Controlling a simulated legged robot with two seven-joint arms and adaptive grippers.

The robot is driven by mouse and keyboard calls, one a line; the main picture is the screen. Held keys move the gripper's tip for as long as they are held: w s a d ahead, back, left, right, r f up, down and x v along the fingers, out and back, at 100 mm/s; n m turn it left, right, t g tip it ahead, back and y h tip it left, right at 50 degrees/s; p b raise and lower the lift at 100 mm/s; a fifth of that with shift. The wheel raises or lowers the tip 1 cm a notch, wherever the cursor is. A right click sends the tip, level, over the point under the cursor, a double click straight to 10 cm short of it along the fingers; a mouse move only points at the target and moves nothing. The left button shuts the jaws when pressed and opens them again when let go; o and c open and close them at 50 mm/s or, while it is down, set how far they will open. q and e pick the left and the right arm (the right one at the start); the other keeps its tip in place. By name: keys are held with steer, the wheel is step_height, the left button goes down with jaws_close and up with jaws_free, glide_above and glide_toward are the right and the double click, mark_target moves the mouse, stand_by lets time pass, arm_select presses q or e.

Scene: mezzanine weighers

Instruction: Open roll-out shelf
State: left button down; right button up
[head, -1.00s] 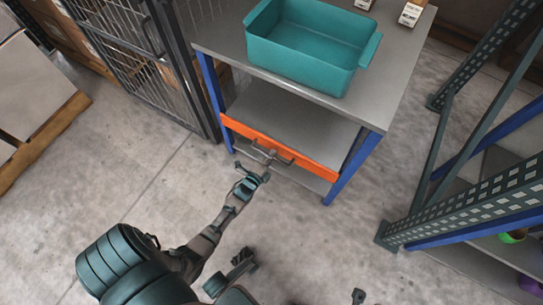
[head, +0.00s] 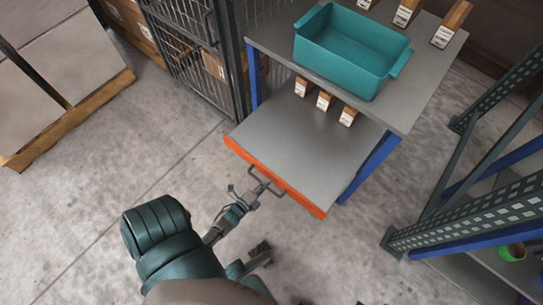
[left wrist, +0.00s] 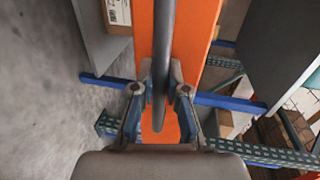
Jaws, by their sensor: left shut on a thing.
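The roll-out shelf (head: 300,148) is a grey board with an orange front and a dark bar handle (head: 279,190). It stands well out from under the grey bench top, toward me. My left gripper (head: 256,191) is shut on the handle. In the left wrist view the gripper (left wrist: 160,92) has its fingers on either side of the dark handle bar (left wrist: 162,50), with the orange front (left wrist: 186,40) behind it. Small dark parts show at the bottom edge of the head view; I cannot tell the state of my right gripper from them.
A teal bin (head: 350,55) and several small boxes stand on the bench top (head: 405,115). More small boxes (head: 324,100) stand at the back of the shelf. A wire cage (head: 195,60) is at left, a green rack (head: 470,215) at right. The floor in front is clear.

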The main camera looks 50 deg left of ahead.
arm_select(q)
steer(key=f+v, duration=0.1)
steer(key=v, duration=0.8)
steer(key=shift+f+p, duration=0.4)
steer(key=shift+f, duration=0.15)
steer(key=c, duration=1.2)
jaws_free()
steer(key=shift+d, duration=0.1)
arm_select(e)
steer(key=shift+w+f+n+g, duration=0.2)
steer(key=shift+w+f+g, duration=0.2)
steer(key=shift+w+g, duration=0.25)
steer(key=shift+w+f+n+g, duration=0.2)
steer(key=shift+w+f+g, duration=0.2)
steer(key=shift+w+g, duration=0.2)
